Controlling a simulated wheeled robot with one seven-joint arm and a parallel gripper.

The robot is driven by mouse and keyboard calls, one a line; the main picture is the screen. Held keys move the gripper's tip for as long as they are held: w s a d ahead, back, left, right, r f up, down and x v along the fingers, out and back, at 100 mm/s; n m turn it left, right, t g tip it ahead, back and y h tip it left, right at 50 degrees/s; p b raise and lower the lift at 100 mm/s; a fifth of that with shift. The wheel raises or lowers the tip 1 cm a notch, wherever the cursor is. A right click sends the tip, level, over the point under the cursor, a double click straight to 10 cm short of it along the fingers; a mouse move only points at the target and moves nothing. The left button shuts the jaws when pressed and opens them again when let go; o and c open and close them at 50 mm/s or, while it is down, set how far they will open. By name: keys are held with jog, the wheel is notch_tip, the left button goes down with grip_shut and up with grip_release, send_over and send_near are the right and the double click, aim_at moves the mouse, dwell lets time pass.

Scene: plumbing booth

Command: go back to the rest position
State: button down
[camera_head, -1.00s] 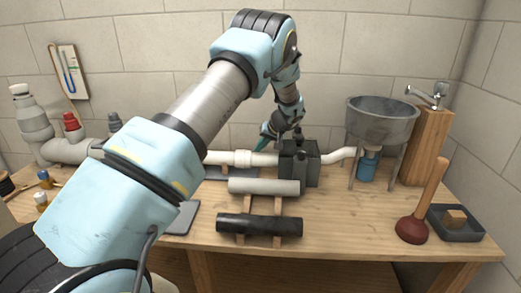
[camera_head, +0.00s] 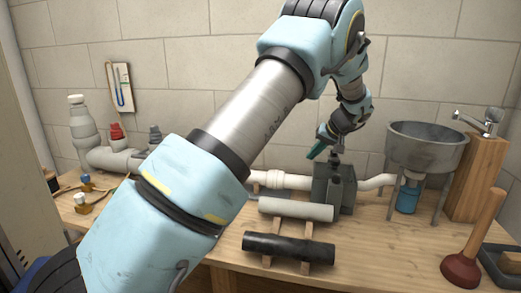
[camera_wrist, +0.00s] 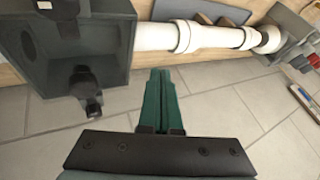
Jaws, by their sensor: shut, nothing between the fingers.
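My gripper (camera_head: 317,151) is in the air above the back of the workbench, over the white pipe and beside the dark grey box. In the wrist view my gripper (camera_wrist: 157,84) shows its green fingers closed together with nothing between them. The dark grey box (camera_wrist: 75,50) with a black fitting stands at the left there, and the white pipe (camera_wrist: 207,37) runs along the top. The fingers look apart from both. My arm crosses the middle of the head view and hides part of the bench.
A metal basin (camera_head: 427,147) stands at the right over a blue cup (camera_head: 407,199), beside a tap on a wooden block (camera_head: 477,177). A plunger (camera_head: 463,268) is at the front right. Grey (camera_head: 296,209) and black (camera_head: 288,247) pipes lie on wooden supports. Pipe fittings (camera_head: 85,125) stand at the left.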

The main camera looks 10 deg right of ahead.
jog(key=s+a+n+g+h, duration=0.1)
jog(key=s+a+g, duration=0.15)
jog(key=a, duration=0.95)
jog(key=s+a+g, duration=0.1)
jog(key=s+a, duration=0.2)
jog(key=a, duration=0.9)
jog(key=s+a+n+g+h, duration=0.1)
jog(key=s+a+h, duration=0.1)
jog(key=s+a, duration=1.2)
jog(key=s, duration=0.4)
jog(key=shift+s+a, duration=0.15)
jog(key=shift+a, duration=0.2)
jog(key=shift+f, duration=0.1)
